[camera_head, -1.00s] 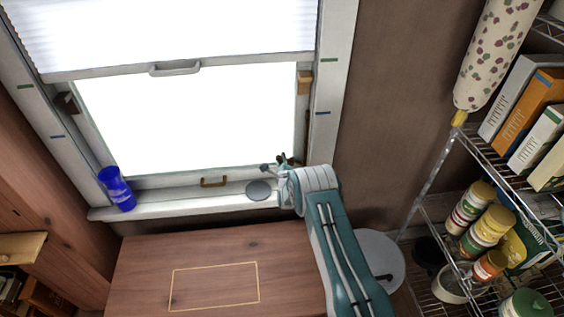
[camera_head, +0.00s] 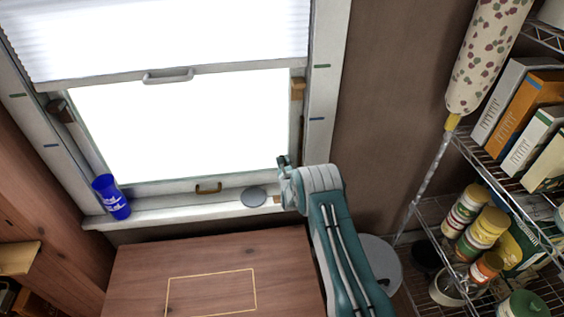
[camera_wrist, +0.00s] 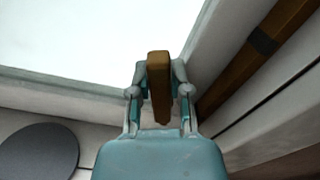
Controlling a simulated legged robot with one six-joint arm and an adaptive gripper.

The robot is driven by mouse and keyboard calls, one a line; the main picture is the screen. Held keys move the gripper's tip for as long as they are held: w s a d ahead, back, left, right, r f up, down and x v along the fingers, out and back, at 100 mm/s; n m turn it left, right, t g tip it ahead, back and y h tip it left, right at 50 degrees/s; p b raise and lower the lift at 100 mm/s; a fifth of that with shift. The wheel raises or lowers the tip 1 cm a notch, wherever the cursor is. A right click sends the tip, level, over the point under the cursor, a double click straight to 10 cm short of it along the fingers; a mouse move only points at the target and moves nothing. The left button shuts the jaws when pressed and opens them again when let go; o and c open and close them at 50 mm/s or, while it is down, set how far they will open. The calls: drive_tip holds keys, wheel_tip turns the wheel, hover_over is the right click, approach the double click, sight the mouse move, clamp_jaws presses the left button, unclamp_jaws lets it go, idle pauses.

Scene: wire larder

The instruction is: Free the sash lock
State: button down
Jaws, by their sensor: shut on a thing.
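The window's lower sash has a brass-brown handle (camera_head: 208,188) on its bottom rail. My gripper (camera_head: 284,162) is at the lower right corner of the window in the head view. In the wrist view my gripper (camera_wrist: 160,90) is shut on a brown wooden-looking bar (camera_wrist: 159,72), which stands up between the two fingers. I cannot tell whether this bar is the sash lock, or whether it is still attached to anything. Brown blocks sit on the window frame at the right (camera_head: 297,88) and left (camera_head: 61,110).
A blue cup (camera_head: 111,197) stands at the sill's left end. A grey disc (camera_head: 253,197) lies on the sill beside my gripper and shows in the wrist view (camera_wrist: 38,152). A white blind (camera_head: 170,35) covers the top. A wire shelf (camera_head: 475,150) stands right. The wooden top (camera_head: 210,262) is clear.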

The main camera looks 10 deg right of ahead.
drive_tip(key=shift+s+f, duration=0.15)
drive_tip(key=shift+f, duration=0.2)
drive_tip(key=c, duration=0.6)
unclamp_jaws()
drive_tip(key=shift+o, duration=0.2)
drive_tip(key=shift+r, duration=0.15)
drive_tip(key=s, duration=1.1)
drive_tip(key=shift+s, duration=0.4)
